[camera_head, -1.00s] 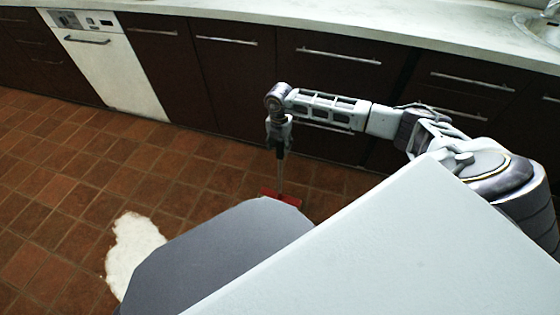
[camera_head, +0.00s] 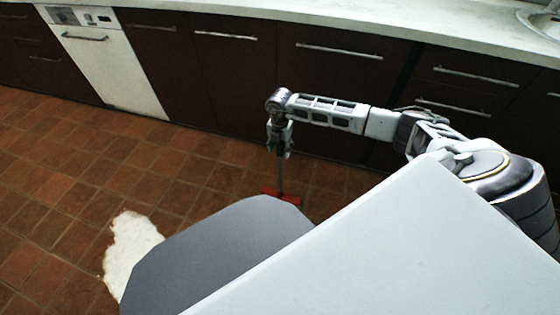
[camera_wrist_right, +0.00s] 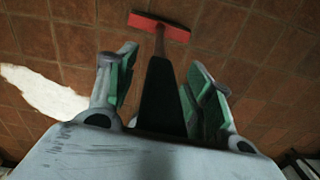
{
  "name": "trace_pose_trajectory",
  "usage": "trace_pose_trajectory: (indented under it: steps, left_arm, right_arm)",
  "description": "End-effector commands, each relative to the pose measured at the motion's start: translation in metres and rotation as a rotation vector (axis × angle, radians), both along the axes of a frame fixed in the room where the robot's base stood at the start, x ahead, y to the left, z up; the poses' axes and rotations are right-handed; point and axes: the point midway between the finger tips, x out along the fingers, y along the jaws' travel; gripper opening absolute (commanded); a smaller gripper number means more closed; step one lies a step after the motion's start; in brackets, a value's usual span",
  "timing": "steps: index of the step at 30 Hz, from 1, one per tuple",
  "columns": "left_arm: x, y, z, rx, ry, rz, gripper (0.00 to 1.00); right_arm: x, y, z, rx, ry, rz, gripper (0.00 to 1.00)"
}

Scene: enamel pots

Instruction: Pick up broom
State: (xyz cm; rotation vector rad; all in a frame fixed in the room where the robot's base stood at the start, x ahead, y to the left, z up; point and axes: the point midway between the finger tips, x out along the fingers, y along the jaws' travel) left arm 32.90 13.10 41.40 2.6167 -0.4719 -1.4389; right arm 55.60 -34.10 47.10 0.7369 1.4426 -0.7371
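The broom stands about upright on the tiled floor. Its red head (camera_head: 287,197) shows low in the head view, just beyond my grey base. In the right wrist view the red head (camera_wrist_right: 160,27) is at the top and the black handle (camera_wrist_right: 160,95) runs down between the fingers. My right gripper (camera_head: 280,152) points down at the upper handle. In the wrist view the right gripper (camera_wrist_right: 163,75) is open around the handle, with a visible gap on the left side and the right finger close to it. My left gripper is out of view.
Dark cabinets (camera_head: 237,90) with bar handles and a white dishwasher (camera_head: 105,65) line the wall under a pale counter (camera_head: 350,22). A white patch (camera_head: 130,250) lies on the floor at the left. Bare tiles (camera_head: 90,170) lie between.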

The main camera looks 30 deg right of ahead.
Motion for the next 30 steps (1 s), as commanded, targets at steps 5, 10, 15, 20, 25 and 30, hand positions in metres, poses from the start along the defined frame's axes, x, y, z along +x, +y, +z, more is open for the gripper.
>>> trace_pose_trajectory:
  steps: [5, 10, 15, 20, 25, 30]
  left_arm:
    - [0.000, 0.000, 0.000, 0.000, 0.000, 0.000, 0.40]
    - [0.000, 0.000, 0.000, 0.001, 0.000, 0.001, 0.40]
    - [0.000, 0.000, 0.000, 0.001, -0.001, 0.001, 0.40]
    - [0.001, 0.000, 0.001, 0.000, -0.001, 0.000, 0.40]
    - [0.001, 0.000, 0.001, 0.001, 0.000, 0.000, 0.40]
    - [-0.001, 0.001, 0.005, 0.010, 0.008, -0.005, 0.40]
  right_arm:
    - [0.000, 0.000, 0.000, 0.000, 0.000, 0.000, 0.29]
    - [0.000, 0.000, 0.000, 0.000, 0.000, 0.000, 0.07]
    - [0.000, 0.000, 0.000, 0.000, 0.000, 0.000, 0.00]
    - [0.001, 0.000, 0.001, 0.000, -0.001, 0.000, 0.00]
    - [0.001, 0.000, 0.002, 0.000, -0.001, 0.000, 0.00]
    - [0.001, 0.000, 0.011, 0.000, -0.003, -0.001, 0.00]
